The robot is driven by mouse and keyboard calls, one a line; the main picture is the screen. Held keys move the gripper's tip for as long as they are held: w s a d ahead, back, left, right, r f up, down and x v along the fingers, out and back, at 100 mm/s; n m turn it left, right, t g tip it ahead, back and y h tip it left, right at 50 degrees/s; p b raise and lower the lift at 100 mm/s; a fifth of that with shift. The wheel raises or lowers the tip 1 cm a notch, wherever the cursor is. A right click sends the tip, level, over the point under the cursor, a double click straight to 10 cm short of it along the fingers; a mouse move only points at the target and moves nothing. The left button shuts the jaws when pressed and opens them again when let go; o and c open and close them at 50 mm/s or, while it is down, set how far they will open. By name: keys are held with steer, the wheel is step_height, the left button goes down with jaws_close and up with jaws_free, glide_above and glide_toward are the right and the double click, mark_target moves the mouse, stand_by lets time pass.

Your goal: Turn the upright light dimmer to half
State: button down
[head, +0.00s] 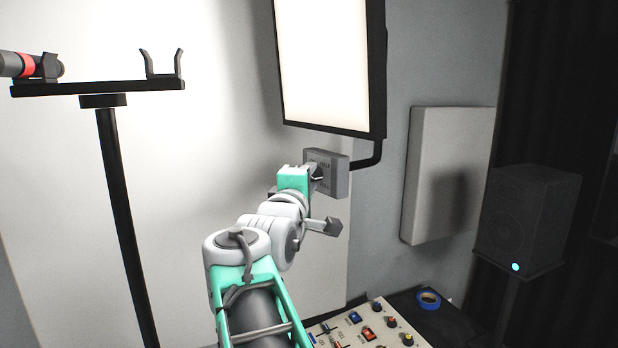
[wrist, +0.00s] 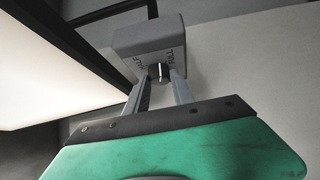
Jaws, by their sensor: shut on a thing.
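The light dimmer is a grey box (head: 338,180) on the wall below the lit panel. In the wrist view the dimmer box (wrist: 150,38) shows printed lettering, including "HALF" at its left and another word at its right. Its knob (wrist: 159,70), with a white mark, sits between the fingers. My gripper (wrist: 159,80) is shut on the knob. In the head view my gripper (head: 314,175) reaches the front of the box and hides most of the knob. I cannot tell the exact setting of the knob.
A bright light panel (head: 331,62) hangs just above the dimmer. A black stand (head: 115,190) with a crossbar is at the left. A mixing desk (head: 375,325) is below, with blue tape (head: 429,299) beside it. A wall panel (head: 448,175) and a dark speaker (head: 528,215) are at the right.

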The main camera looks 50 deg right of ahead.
steer(key=shift+w+d+r+n+g+y+p, duration=0.1)
steer(key=shift+r+n+g+y, duration=0.1)
steer(key=shift+n+g+y, duration=0.9)
steer(key=shift+w+a+r+n+g+y+p, duration=0.2)
steer(key=shift+n+g+y, duration=0.6)
steer(key=shift+n, duration=0.65)
steer(key=shift+w+d+r+n+g+y, duration=0.1)
steer(key=shift+d+r+n+g+y, duration=0.15)
steer(key=shift+n+g+y, duration=0.85)
steer(key=shift+s+n, duration=0.1)
steer(key=shift+n, duration=0.15)
steer(key=c, duration=1.1)
jaws_free()
